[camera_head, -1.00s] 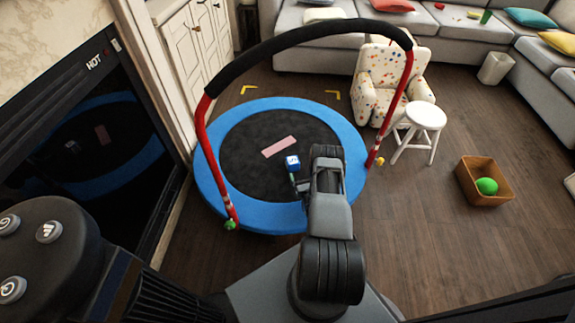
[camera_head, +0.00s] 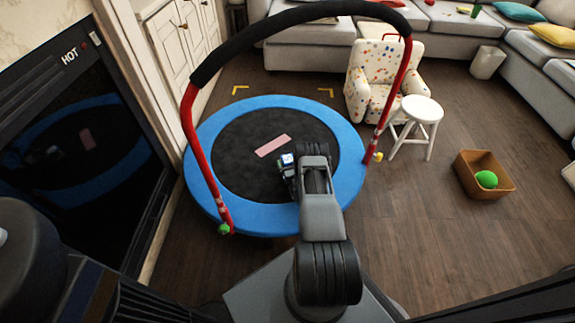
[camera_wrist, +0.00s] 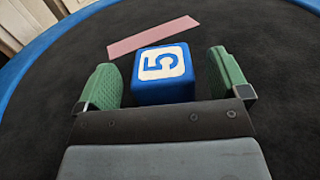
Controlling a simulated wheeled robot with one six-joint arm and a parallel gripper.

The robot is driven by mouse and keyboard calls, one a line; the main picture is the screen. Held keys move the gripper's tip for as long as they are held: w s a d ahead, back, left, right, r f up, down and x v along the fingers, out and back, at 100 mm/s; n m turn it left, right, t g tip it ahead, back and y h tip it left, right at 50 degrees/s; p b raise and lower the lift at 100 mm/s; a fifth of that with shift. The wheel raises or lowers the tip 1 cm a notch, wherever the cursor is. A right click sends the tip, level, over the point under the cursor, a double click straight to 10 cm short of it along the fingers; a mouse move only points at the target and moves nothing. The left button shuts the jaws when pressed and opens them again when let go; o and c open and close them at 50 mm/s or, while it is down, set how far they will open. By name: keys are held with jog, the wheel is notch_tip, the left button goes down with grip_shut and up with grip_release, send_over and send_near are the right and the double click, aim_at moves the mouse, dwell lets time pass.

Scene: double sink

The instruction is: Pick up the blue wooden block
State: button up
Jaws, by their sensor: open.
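The blue wooden block (camera_wrist: 164,73) has a white top face with a blue 5 and sits on the black bed of the trampoline. In the wrist view it lies between the two green fingers of my gripper (camera_wrist: 168,85), with a gap on each side, wider on the right. My gripper is open and holds nothing. In the head view my arm largely covers the block (camera_head: 287,159), and only a small white and blue part shows. My gripper (camera_head: 288,176) is partly hidden there by the wrist.
The trampoline has a blue rim (camera_head: 262,218) and a red handlebar with a black pad (camera_head: 283,24) arching over it. A pink strip (camera_head: 273,146) lies flat behind the block. A white stool (camera_head: 420,112) and a brown box (camera_head: 484,176) with a green ball stand to the right.

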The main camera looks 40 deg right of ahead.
jog(key=shift+c, duration=0.4)
jog(key=c, duration=0.9)
jog(key=shift+c, duration=0.2)
jog(key=shift+r, duration=0.15)
